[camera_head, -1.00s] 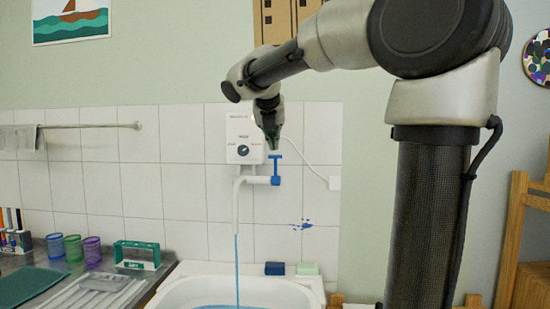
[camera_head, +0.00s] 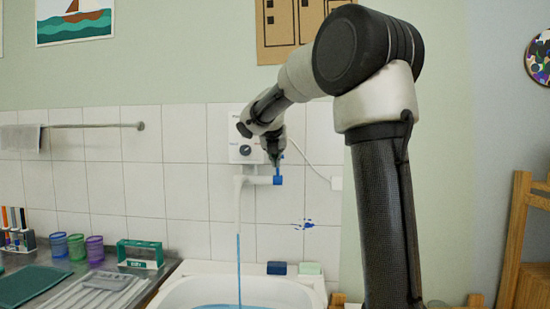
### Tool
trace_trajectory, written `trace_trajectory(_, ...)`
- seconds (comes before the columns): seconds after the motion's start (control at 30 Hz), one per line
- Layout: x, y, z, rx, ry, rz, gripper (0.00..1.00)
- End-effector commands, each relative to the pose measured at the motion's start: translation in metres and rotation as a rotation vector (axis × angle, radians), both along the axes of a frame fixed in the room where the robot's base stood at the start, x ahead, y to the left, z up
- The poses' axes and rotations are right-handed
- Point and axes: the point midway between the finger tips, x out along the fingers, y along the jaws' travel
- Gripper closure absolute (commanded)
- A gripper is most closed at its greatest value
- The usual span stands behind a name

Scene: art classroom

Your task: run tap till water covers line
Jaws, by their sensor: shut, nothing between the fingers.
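A white tap spout (camera_head: 239,188) with a blue handle (camera_head: 278,177) comes out of the tiled wall below a white heater box (camera_head: 240,148). A thin stream of blue water (camera_head: 238,265) falls from the spout into the white sink (camera_head: 188,292). Blue water shows at the bottom edge of the picture; any line in the sink is out of sight. My gripper (camera_head: 275,160) is shut and empty, pointing down at the top of the blue handle and hiding part of it. I cannot tell whether it touches the handle.
A blue block (camera_head: 276,268) and a pale green block (camera_head: 309,268) lie on the sink's back rim. Left of the sink, a metal counter (camera_head: 170,270) holds several cups, a green box (camera_head: 140,254) and a ribbed tray (camera_head: 85,296). A wooden rack (camera_head: 515,240) stands at the right.

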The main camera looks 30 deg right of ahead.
Motion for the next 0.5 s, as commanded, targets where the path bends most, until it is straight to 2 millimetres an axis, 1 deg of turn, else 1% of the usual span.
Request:
trace_trajectory(0.1, 0.0035, -0.0028, 0.0004, 0.000, 0.000, 0.000, 1.00)
trace_trajectory(0.4, 0.0040, -0.0031, 0.0008, 0.000, 0.000, 0.000, 1.00)
trace_trajectory(0.5, 0.0112, -0.0083, 0.0058, 0.000, -0.001, -0.003, 1.00)
